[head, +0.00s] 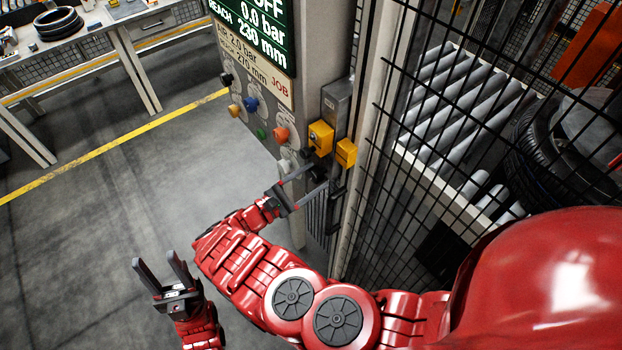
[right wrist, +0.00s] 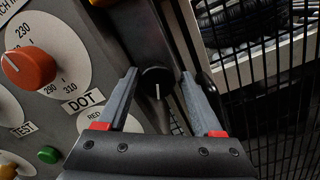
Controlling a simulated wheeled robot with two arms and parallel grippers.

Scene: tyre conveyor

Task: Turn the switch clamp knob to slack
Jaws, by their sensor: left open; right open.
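A black round knob (right wrist: 157,84) with a white pointer line shows in the right wrist view, on a dark upright housing. Its line points down in that picture. My right gripper (right wrist: 158,76) is open, with one finger on each side of the knob and small gaps visible. In the head view my right gripper (head: 319,174) reaches in below the yellow blocks (head: 320,138) of the switch on the post; the knob is hard to make out there. Any label for the knob's positions is hidden. My left gripper (head: 155,257) is open and empty over the floor.
The panel carries an orange knob (right wrist: 28,68), a green button (right wrist: 48,154) and other coloured controls. A screen (head: 255,30) reads 0.0 bar and 230 mm; the job card (head: 255,68) is below. A mesh fence (head: 400,150) stands right, with rollers (head: 455,95) and a tyre behind.

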